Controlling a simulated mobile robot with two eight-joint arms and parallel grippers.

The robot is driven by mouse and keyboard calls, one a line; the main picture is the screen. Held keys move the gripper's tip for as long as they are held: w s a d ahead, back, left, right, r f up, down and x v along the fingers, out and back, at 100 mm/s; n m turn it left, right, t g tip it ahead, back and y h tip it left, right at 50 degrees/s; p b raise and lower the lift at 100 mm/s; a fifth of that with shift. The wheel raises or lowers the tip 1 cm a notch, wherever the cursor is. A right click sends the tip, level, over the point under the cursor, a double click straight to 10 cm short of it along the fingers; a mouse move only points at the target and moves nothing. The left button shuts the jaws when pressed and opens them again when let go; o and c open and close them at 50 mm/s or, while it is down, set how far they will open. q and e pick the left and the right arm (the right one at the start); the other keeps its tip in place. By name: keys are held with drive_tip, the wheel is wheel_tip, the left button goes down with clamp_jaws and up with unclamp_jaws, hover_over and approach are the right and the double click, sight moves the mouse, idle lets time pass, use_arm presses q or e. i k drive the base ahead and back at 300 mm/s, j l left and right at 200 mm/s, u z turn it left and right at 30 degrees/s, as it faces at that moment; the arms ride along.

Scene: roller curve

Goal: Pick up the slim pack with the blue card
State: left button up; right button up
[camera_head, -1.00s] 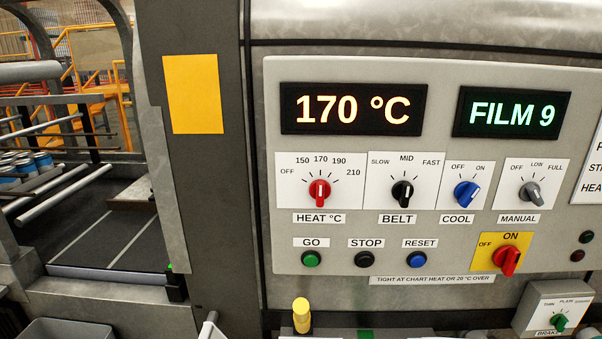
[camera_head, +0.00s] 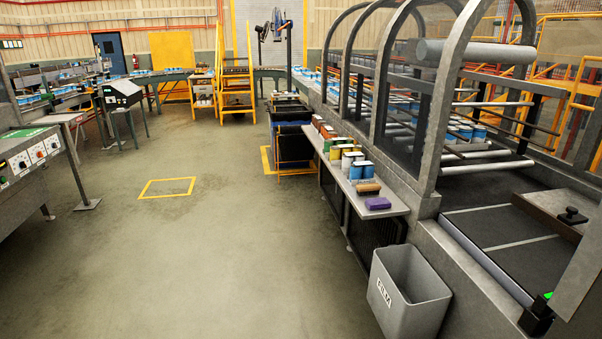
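No slim pack with a blue card can be picked out for certain. A blue-sided item (camera_head: 360,171) stands near the front end of a narrow grey shelf (camera_head: 386,196) on the right. It is too small to tell whether it has a card. Packs with blue (camera_head: 464,132) stand in rows inside the arched machine at the right, partly behind its frame and rollers. Neither of my grippers is in view.
Several coloured items, a brown block (camera_head: 368,189) and a purple block (camera_head: 378,203) share the shelf. A grey bin (camera_head: 408,292) marked FILM stands below it. A control console (camera_head: 35,150) is at the left. The middle floor (camera_head: 220,240) is clear.

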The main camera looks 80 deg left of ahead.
sight(360, 172)
drive_tip(key=u, duration=2.4)
drive_tip(key=i+j+z, duration=0.1)
drive_tip(key=i+j, duration=0.25)
drive_tip(key=i, duration=0.35)
drive_tip(key=i+j+z, duration=0.15)
drive_tip(key=i+j, duration=0.25)
drive_tip(key=i, duration=0.3)
drive_tip(key=i+j+z, duration=0.1)
drive_tip(key=i+j, duration=0.4)
drive_tip(key=i, duration=0.15)
